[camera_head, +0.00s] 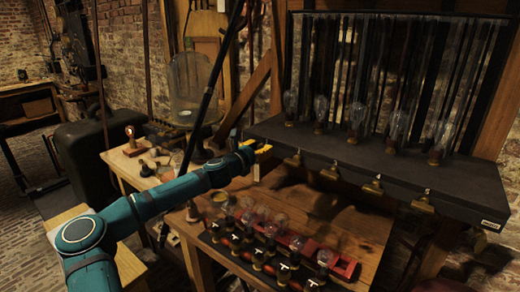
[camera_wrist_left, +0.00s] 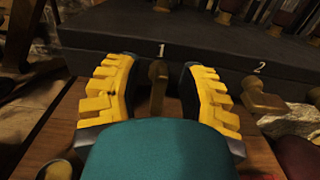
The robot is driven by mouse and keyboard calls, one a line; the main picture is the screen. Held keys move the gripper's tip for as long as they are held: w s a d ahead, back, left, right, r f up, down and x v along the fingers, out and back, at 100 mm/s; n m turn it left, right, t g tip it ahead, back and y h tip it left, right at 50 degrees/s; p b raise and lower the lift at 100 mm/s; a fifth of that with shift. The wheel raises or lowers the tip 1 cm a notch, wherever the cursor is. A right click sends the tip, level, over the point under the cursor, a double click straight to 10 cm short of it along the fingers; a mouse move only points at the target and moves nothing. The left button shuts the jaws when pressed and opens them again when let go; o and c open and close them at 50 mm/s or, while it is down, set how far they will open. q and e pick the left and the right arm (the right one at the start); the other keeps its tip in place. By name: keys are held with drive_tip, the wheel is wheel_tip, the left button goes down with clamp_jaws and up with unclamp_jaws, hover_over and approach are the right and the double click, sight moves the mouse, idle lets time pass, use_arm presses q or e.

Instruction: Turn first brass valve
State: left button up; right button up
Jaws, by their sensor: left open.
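The first brass valve (camera_wrist_left: 157,85) sits below the number 1 on the front of the dark shelf (camera_wrist_left: 205,50) in the left wrist view. My left gripper (camera_wrist_left: 156,90) is open, with one yellow-padded finger on each side of this valve. Gaps show between the valve and both fingers. In the head view my left gripper (camera_head: 257,153) is at the left end of the shelf's front, largely covering the first valve. My right gripper is not in view.
The second brass valve (camera_wrist_left: 262,97) sits close to the right finger, with more valves (camera_head: 372,186) along the shelf. Glass bulbs (camera_head: 357,117) stand on the shelf. Below, a wooden table (camera_head: 350,222) holds a red rack (camera_head: 345,267) with several bulbs.

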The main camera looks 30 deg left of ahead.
use_arm(q)
drive_tip(key=shift+w, duration=0.15)
drive_tip(key=shift+c, duration=0.4)
clamp_jaws()
drive_tip(key=shift+m, duration=0.3)
drive_tip(key=m+b, duration=0.2)
drive_tip(key=m, duration=0.3)
drive_tip(key=d+m+b, duration=0.1)
drive_tip(key=m, duration=0.5)
drive_tip(key=f+m+b, duration=0.1)
drive_tip(key=m+b, duration=0.1)
drive_tip(key=m, duration=0.4)
drive_tip(key=shift+d+b, duration=0.15)
drive_tip(key=shift+b, duration=0.15)
drive_tip(key=shift+f+m, duration=0.1)
drive_tip(key=shift+m, duration=0.2)
